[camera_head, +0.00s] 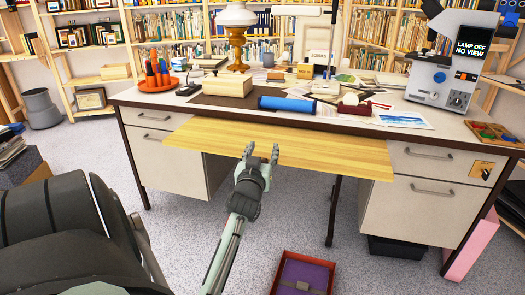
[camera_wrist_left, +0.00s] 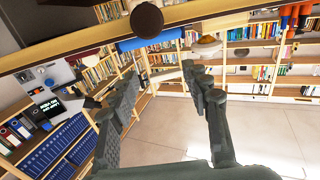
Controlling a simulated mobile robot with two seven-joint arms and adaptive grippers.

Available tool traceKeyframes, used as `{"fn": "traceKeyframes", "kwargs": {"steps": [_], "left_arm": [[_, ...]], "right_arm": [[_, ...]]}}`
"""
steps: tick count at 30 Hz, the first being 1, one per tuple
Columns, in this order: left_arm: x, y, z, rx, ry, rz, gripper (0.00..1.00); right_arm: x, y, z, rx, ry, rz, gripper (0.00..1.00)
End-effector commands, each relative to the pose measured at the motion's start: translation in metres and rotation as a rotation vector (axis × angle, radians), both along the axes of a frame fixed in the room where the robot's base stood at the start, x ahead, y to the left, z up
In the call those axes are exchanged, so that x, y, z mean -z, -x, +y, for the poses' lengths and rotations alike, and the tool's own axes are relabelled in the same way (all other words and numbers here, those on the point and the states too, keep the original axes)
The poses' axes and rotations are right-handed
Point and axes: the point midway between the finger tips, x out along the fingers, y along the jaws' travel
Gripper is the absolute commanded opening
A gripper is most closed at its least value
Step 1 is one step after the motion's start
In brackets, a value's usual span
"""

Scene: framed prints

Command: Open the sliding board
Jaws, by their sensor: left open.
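The sliding board (camera_head: 330,160) is a wide, pale yellow wooden panel. It sticks out from under the front edge of the desktop, between the two drawer stacks. My left gripper (camera_head: 262,152) comes up from below in the head view and overlaps the middle of the board's front edge. Its two fingers are apart with nothing between them. In the left wrist view the fingers (camera_wrist_left: 158,72) are also spread and empty. A round dark brown knob (camera_wrist_left: 147,20) shows just beyond them, by a pale wooden edge (camera_wrist_left: 60,42). My right gripper is in neither view.
Drawers (camera_head: 160,155) flank the board. A red box (camera_head: 303,275) stands on the floor in front. Bookshelves line the back.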

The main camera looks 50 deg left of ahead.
Motion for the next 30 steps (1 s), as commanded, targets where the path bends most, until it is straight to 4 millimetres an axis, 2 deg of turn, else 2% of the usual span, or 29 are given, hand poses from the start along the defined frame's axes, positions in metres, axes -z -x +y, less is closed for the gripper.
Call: {"fn": "traceKeyframes", "kwargs": {"steps": [3, 9, 30], "left_arm": [[-0.022, 0.000, 0.000, 0.001, -0.003, -0.003, 0.47], [-0.037, 0.000, 0.000, 0.000, 0.001, -0.001, 0.47], [-0.038, 0.000, 0.000, 0.000, 0.001, 0.001, 0.47]], "right_arm": [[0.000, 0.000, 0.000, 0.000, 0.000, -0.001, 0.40], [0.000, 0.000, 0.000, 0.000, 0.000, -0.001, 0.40], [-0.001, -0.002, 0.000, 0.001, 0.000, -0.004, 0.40]]}}
